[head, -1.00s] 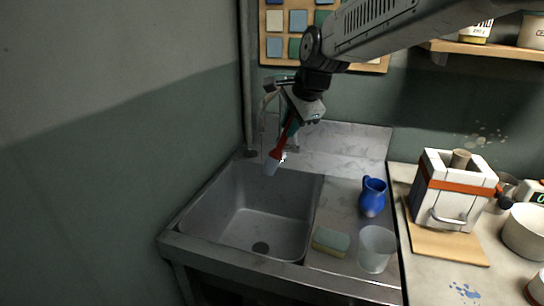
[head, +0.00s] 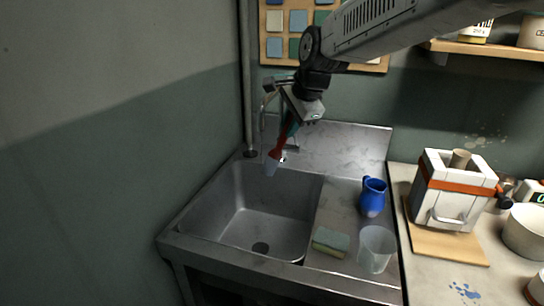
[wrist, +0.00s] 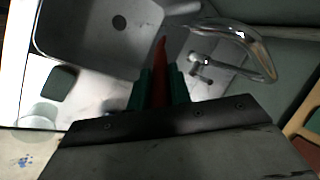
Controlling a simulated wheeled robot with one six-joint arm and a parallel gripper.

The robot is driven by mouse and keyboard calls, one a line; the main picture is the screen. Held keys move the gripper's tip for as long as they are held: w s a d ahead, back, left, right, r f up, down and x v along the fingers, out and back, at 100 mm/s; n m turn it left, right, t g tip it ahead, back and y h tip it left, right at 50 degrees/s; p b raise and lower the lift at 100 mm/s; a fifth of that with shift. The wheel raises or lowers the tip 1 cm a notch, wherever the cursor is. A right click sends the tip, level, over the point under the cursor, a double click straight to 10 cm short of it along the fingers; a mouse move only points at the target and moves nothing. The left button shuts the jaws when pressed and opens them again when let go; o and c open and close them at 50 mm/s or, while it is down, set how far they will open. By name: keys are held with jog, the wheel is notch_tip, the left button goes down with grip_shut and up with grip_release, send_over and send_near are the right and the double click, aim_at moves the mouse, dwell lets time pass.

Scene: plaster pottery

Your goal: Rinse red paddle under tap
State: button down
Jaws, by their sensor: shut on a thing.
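My gripper (head: 290,122) is shut on the red paddle (head: 277,148) and holds it above the back of the sink, tilted with its pale end down. In the wrist view the red paddle (wrist: 160,75) stands between the green fingers of my gripper (wrist: 158,88) and points toward the sink. The curved metal tap (wrist: 245,45) is beside the paddle on the right in the wrist view; in the head view it is partly hidden behind my gripper. The steel sink (head: 228,215) is empty, with its drain showing. I cannot tell whether water is running.
A blue jug (head: 373,197), a sponge (head: 331,242) and a translucent beaker (head: 376,249) stand on the drainboard right of the basin. A white kiln-like box (head: 452,192) stands on a board further right. The wall is close on the left.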

dwell(0.4)
jog(key=shift+s+a, duration=0.25)
jog(key=shift+a, duration=0.2)
jog(key=s+d, duration=0.3)
jog(key=s, duration=0.4)
jog(key=shift+d, duration=0.4)
dwell(1.3)
jog(key=s+d+r, duration=0.2)
jog(key=s+r, duration=0.2)
jog(key=shift+s+d, duration=0.15)
jog(key=shift+s, duration=0.1)
dwell(0.7)
